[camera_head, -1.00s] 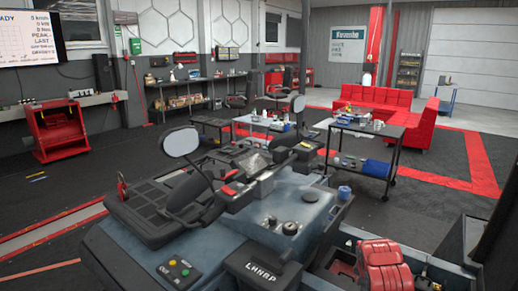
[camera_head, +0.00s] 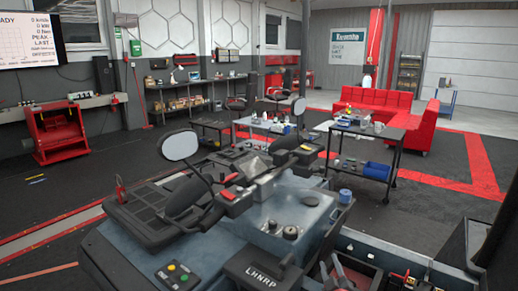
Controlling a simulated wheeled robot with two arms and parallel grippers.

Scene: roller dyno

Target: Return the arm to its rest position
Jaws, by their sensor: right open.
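A blue-grey vehicle (camera_head: 215,250) with black trim, mirrors and a gear plate marked LHNRP fills the lower middle. My right gripper (camera_head: 337,272) shows low in the picture, right of the gear plate, as dark finger-like parts partly cut off by the bottom edge. It is open, and I see nothing between its fingers. Whether it touches the vehicle or tray beside it I cannot tell. My left gripper is out of the picture.
A black cart (camera_head: 362,149) with tools and a blue bin stands behind the vehicle. A red sofa (camera_head: 380,97) is farther back. A red cabinet (camera_head: 58,135) stands at left.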

